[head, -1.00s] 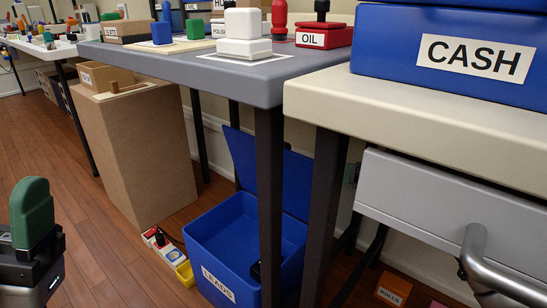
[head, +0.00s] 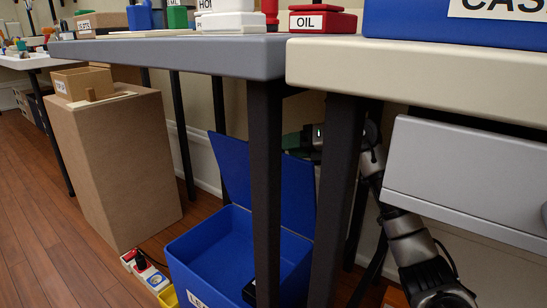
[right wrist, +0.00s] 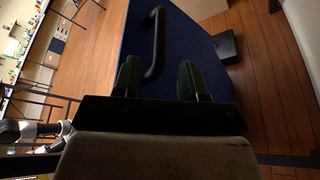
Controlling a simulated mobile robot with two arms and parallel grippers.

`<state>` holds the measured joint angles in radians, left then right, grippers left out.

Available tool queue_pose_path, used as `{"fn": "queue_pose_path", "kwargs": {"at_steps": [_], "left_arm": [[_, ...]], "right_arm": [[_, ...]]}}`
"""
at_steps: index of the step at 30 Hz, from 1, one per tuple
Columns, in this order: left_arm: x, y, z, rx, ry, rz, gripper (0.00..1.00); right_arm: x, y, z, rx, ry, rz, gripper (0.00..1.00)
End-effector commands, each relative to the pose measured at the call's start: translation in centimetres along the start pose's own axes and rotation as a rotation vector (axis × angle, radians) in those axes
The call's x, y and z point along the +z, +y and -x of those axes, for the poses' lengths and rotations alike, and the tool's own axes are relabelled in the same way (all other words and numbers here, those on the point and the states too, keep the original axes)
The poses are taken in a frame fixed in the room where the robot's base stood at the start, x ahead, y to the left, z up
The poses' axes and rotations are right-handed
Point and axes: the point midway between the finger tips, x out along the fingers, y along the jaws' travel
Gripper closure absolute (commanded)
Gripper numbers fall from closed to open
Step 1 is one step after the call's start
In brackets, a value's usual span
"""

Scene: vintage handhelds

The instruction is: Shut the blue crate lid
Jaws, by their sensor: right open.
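The blue crate (head: 195,262), with a partly visible white label, stands on the floor under the tables. Its blue lid (head: 233,170) is raised, leaning up at the back. My right gripper (head: 292,141) is behind the table legs at the lid's upper right, partly hidden. In the right wrist view my open right gripper (right wrist: 158,78) has green fingers facing a dark blue panel, seemingly the lid (right wrist: 190,40). A black bar handle (right wrist: 157,40) on it shows between the fingers; I cannot tell whether they touch it. My left gripper is not in view.
Dark table legs (head: 265,200) stand in front of the crate and my right arm. A grey drawer unit (head: 470,185) hangs at right. A black object (head: 250,291) is inside the crate. A power strip (head: 147,272) lies left of it, near a cardboard box (head: 115,165).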

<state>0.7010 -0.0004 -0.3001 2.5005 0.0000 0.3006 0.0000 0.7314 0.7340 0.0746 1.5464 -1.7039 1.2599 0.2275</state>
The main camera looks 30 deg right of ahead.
Motion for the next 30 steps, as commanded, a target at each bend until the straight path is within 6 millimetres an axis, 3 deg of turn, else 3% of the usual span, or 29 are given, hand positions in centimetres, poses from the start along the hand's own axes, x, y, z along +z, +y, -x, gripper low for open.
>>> {"fn": "queue_pose_path", "kwargs": {"at_steps": [3,9,20,28,30], "left_arm": [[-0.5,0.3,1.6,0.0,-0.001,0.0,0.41],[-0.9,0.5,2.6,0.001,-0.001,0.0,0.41],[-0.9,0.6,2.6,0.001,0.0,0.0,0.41],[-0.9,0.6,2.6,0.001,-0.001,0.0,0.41],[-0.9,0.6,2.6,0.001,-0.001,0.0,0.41]], "right_arm": [[-0.3,-0.2,-2.4,0.005,-0.001,0.0,0.58],[-0.1,-0.1,-4.5,0.003,-0.001,0.001,0.58],[0.0,0.0,-4.9,0.0,-0.001,0.001,0.58],[-0.1,-0.1,-4.9,-0.002,0.001,0.001,0.99],[-0.1,-0.1,-5.0,-0.002,0.002,0.001,1.0]]}}
